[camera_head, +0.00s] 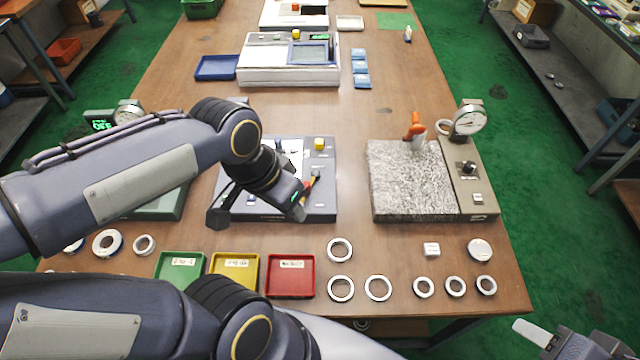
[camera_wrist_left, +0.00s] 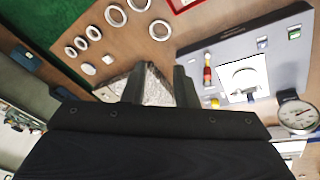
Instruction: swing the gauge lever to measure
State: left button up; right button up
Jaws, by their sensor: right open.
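A small red and yellow lever (camera_head: 309,188) stands on the grey middle station (camera_head: 322,160); it also shows in the left wrist view (camera_wrist_left: 207,75). My left gripper (camera_head: 258,212) is over the front of this station, fingers apart and nothing seen between them. One finger is close beside the lever; the head view does not show whether they touch, and the wrist view shows a small gap. An orange-handled lever (camera_head: 414,127) stands at the back of the granite block (camera_head: 410,180), by a dial gauge (camera_head: 469,121). My right gripper (camera_head: 560,342) is partly in view, low right.
Green (camera_head: 178,264), yellow (camera_head: 235,268) and red (camera_head: 290,277) trays line the front. Several metal rings (camera_head: 378,288) lie to their right, others to the left. A dial gauge (camera_head: 128,112) stands beside a green display at left. The table behind the stations is partly clear.

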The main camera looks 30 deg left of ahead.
pick_arm(q)
jog(key=w+m+g+y, duration=0.1)
jog(key=w, duration=0.1)
jog(key=w+f+m+g+y, duration=0.1)
jog(key=w+m, duration=0.1)
jog(key=w+m+g+y, duration=0.1)
jog(key=w, duration=0.1)
jog(key=shift+a+f, duration=0.15)
jog(key=shift+a, duration=0.2)
grip_shut()
jog(key=w+d+f+m+y, duration=0.4)
jog(key=w+f+m, duration=0.1)
jog(key=w, duration=0.2)
jog(key=w+d+f+m+g+y+p, duration=0.1)
jog(key=w+d+f+m+y, duration=0.3)
jog(key=w, duration=0.4)
jog(key=shift+f+m+y, duration=0.4)
jog(key=shift+f+m, duration=0.4)
jog(key=shift+f, duration=0.5)
jog(key=shift+s, duration=0.1)
